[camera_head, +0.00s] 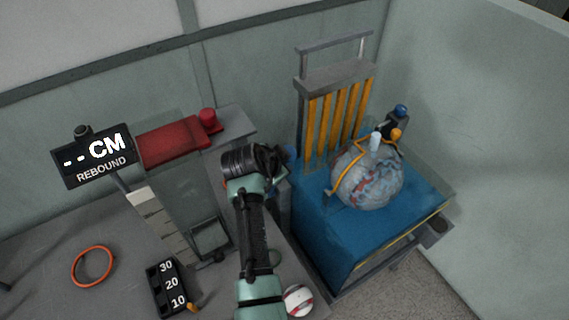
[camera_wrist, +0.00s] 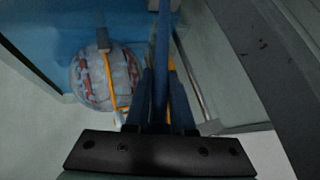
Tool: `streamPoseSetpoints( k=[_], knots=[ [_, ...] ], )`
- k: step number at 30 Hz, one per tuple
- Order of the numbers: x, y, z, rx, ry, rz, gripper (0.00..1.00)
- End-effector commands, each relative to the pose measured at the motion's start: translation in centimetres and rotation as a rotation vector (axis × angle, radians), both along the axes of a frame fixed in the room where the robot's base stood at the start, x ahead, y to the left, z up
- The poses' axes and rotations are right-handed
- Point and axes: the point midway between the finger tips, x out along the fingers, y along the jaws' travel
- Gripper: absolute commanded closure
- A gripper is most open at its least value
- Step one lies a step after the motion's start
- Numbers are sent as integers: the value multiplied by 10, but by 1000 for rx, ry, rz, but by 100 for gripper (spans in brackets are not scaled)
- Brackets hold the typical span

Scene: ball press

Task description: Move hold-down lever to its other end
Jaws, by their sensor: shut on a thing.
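My gripper (camera_wrist: 160,95) is shut on a narrow blue bar (camera_wrist: 162,45), which looks like the hold-down lever and runs up between the fingers in the wrist view. In the head view my gripper (camera_head: 283,165) is at the left edge of the blue press bed, and a small bit of blue shows beside it; the lever is mostly hidden there by my arm. A pale marbled ball (camera_head: 367,178) with red and blue patches sits on the blue bed (camera_head: 325,235), with an orange strap (camera_head: 345,180) over it. The ball (camera_wrist: 90,80) also shows left of the fingers in the wrist view.
A grey frame with yellow bars (camera_head: 335,120) stands behind the ball. A blue knob (camera_head: 401,110) is at the back right. Left are a rebound display (camera_head: 95,157), a red block (camera_head: 170,143), an orange ring (camera_head: 92,266) and a number board (camera_head: 168,287). A white-red ball (camera_head: 298,300) lies in front.

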Motion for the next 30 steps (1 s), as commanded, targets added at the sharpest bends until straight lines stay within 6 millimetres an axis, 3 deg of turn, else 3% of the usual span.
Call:
streamPoseSetpoints(
  k=[5, 6, 11, 23, 30],
  knots=[
    [2, 0, 3, -1, -9, 2, 100],
    [2, 0, 3, -1, -9, 2, 74],
    [1, 0, 2, 0, -6, 2, 48],
    [-3, 2, 4, 0, -2, 1, 48],
    [-22, 9, 27, 1, -5, 3, 48]
  ],
)
